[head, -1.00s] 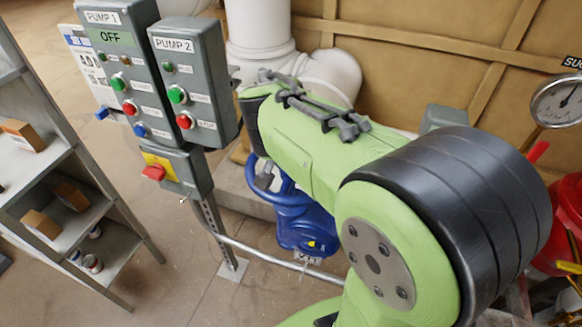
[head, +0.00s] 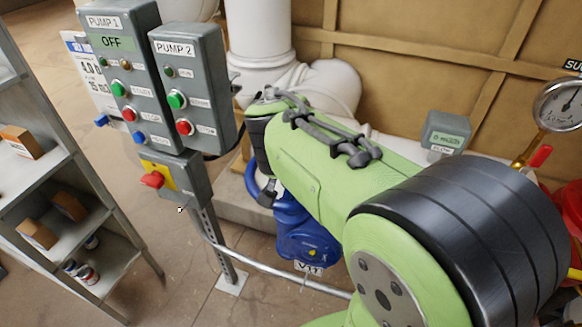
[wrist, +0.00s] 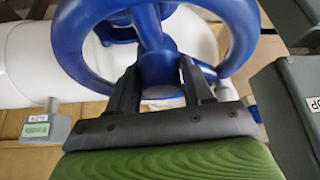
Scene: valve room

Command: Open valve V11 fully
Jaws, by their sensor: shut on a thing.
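Valve V11 has a blue body (head: 303,240) and a white tag (head: 308,267) below it in the head view. Its blue handwheel (head: 252,183) shows there only as a piece of rim left of my arm, which hides the rest. In the wrist view the handwheel (wrist: 80,55) fills the top, with its hub and a spoke above my fingers. My gripper (wrist: 160,85) has one dark finger on each side of the blue rim near that spoke and is shut on it.
Pump control boxes (head: 125,75) stand left of my arm, with a red switch (head: 152,180) below. A grey metal shelf (head: 40,185) is at far left. A white pipe (head: 262,45) runs behind. A small grey display box (head: 446,135) and a round gauge (head: 560,104) are at right.

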